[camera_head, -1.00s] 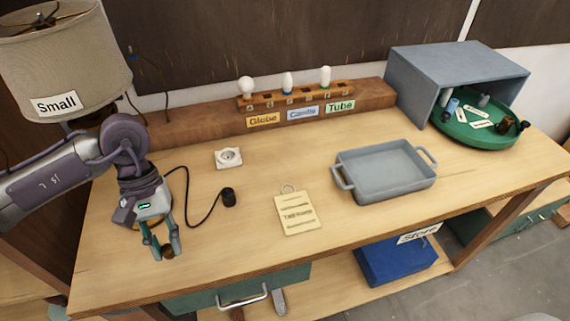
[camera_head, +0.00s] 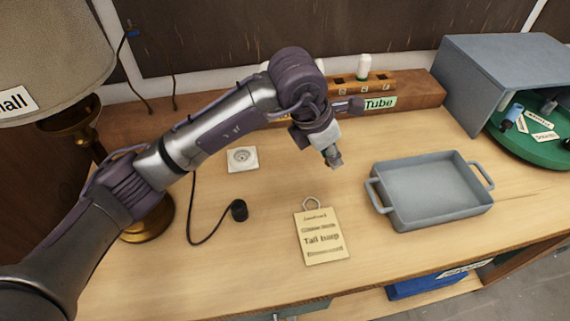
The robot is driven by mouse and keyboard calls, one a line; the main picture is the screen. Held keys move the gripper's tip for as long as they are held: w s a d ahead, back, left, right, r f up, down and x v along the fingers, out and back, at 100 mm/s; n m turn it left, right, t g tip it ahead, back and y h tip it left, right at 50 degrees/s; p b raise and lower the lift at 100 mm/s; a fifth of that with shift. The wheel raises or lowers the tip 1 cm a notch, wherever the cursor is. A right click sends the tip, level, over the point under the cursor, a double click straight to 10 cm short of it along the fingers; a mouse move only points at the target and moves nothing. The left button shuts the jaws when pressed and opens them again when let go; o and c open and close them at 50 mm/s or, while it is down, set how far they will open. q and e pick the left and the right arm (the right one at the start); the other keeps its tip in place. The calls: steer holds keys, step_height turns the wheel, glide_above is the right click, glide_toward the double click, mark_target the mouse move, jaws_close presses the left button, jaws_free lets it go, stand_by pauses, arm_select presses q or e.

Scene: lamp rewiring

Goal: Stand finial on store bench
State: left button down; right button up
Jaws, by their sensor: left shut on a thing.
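My left gripper (camera_head: 334,160) hangs above the middle of the wooden bench (camera_head: 270,275), left of the grey tray and beyond the paper tag. Its fingers point down and are shut on the finial, which the gripper almost wholly hides in this view. A second ago a small brown knob showed between the fingertips. My right gripper is not in view.
A grey tray with handles (camera_head: 470,215) stands right of the gripper. A "Tall lamp" tag (camera_head: 321,250), a black socket on a cord (camera_head: 239,210) and a white plate (camera_head: 243,159) lie on the bench. A grey shelter (camera_head: 500,60) over a green round tray (camera_head: 535,150) stands at right.

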arm_select(q)
steer(key=p, duration=0.3)
glide_above(288, 171)
steer(key=a, duration=0.1)
steer(key=f, duration=0.6)
steer(key=shift+s+f, duration=0.15)
steer(key=shift+s, duration=0.2)
step_height(288, 171, down, 4)
steer(key=shift+a+f+p, duration=0.1)
steer(key=shift+a+p, duration=0.05)
steer(key=shift+p, duration=0.9)
steer(key=c, duration=1)
jaws_free()
steer(key=shift+f, duration=0.1)
steer(key=shift+o, duration=0.2)
